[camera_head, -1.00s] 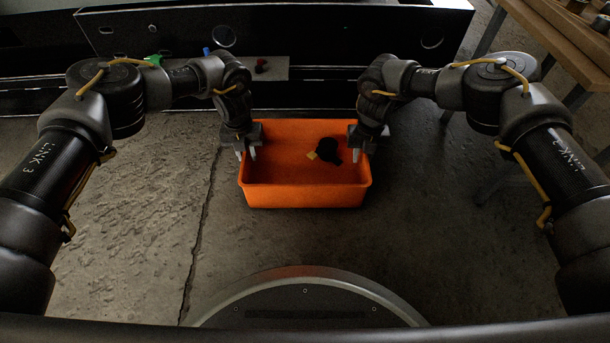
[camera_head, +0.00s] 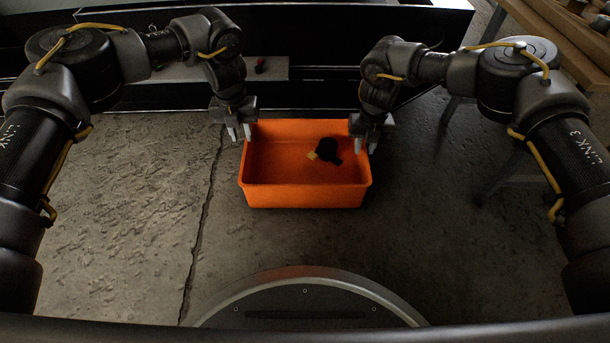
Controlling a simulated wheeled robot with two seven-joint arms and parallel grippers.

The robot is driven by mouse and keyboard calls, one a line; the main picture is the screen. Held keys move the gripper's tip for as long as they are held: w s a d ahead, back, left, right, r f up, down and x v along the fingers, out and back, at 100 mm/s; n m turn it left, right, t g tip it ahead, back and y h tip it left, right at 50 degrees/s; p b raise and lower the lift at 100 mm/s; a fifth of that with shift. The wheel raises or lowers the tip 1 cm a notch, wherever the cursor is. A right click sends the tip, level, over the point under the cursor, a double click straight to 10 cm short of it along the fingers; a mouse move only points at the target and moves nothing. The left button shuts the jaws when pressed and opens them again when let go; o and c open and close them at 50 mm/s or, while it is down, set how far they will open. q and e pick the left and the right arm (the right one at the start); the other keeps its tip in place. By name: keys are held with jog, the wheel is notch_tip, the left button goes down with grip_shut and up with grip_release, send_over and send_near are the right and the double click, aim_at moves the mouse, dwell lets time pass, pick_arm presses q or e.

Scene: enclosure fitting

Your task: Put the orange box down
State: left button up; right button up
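The orange box (camera_head: 305,196) stands upright on the concrete floor in front of my base. A black object with a yellowish end (camera_head: 328,149) lies inside it. My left gripper (camera_head: 239,133) is at the top of the box's left wall, its fingers apart with nothing seen between them. My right gripper (camera_head: 365,146) is at the top of the right wall, its fingers also apart. Whether the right fingertips still straddle the rim is hard to tell.
A dark low structure (camera_head: 330,50) runs behind the box, with a grey plate (camera_head: 272,70) bearing a small red item (camera_head: 261,65). A wooden table (camera_head: 555,35) stands at the upper right. Bare floor (camera_head: 125,210) lies to the left.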

notch_tip(320, 180, up, 8)
dwell(0.7)
